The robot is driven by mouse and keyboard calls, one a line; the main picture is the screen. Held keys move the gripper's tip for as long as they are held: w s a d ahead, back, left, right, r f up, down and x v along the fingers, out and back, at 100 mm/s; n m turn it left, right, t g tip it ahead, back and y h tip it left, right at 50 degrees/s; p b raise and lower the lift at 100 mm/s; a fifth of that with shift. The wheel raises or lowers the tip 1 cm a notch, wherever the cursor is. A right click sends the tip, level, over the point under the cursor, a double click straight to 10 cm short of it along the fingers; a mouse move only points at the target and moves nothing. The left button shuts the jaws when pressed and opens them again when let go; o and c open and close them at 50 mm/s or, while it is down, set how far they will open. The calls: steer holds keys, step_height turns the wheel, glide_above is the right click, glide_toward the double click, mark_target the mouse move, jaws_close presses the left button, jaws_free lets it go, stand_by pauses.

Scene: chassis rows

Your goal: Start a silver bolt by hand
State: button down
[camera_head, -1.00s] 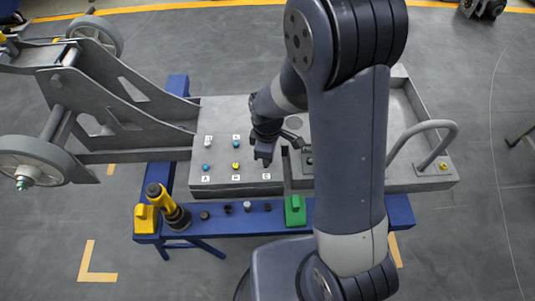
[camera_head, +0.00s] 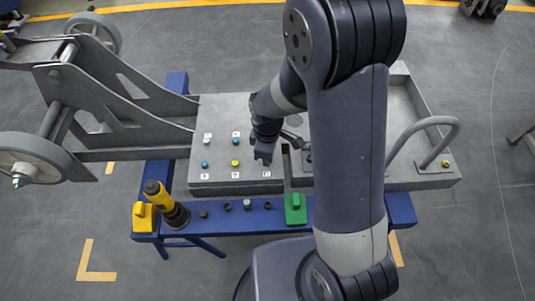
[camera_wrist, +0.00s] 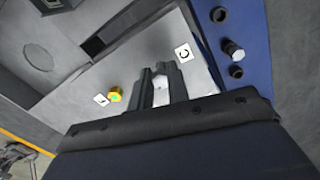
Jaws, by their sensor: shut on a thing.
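My gripper (camera_head: 264,158) is low over the right side of the grey chassis plate (camera_head: 215,183), behind a white label. In the wrist view, my gripper (camera_wrist: 163,85) is shut on a silver bolt (camera_wrist: 160,82), whose pale head shows between the fingers. Its lower end and any hole under it are hidden, so I cannot tell whether it is in a hole. Another silver bolt (camera_head: 207,138) stands at the back left of the labelled plate.
A yellow bolt (camera_head: 236,163) and teal bolts (camera_head: 205,164) stand left of my gripper. The blue rail (camera_head: 285,225) in front carries dark sockets, a silver-topped piece (camera_head: 247,204), a yellow-black tool (camera_head: 165,203) and a green block (camera_head: 295,209). A curved handle (camera_head: 440,122) rises at right.

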steer(key=shift+f, duration=0.2)
steer(key=shift+f+b, duration=0.65)
steer(key=shift+b, duration=0.05)
steer(key=m, duration=0.4)
steer(key=shift+s, duration=0.1)
steer(key=shift+a+m, duration=0.1)
steer(key=shift+m, duration=0.5)
steer(key=shift+m, duration=1.1)
steer(key=m, duration=0.3)
steer(key=shift+s+b, duration=0.1)
steer(key=shift+b, duration=0.2)
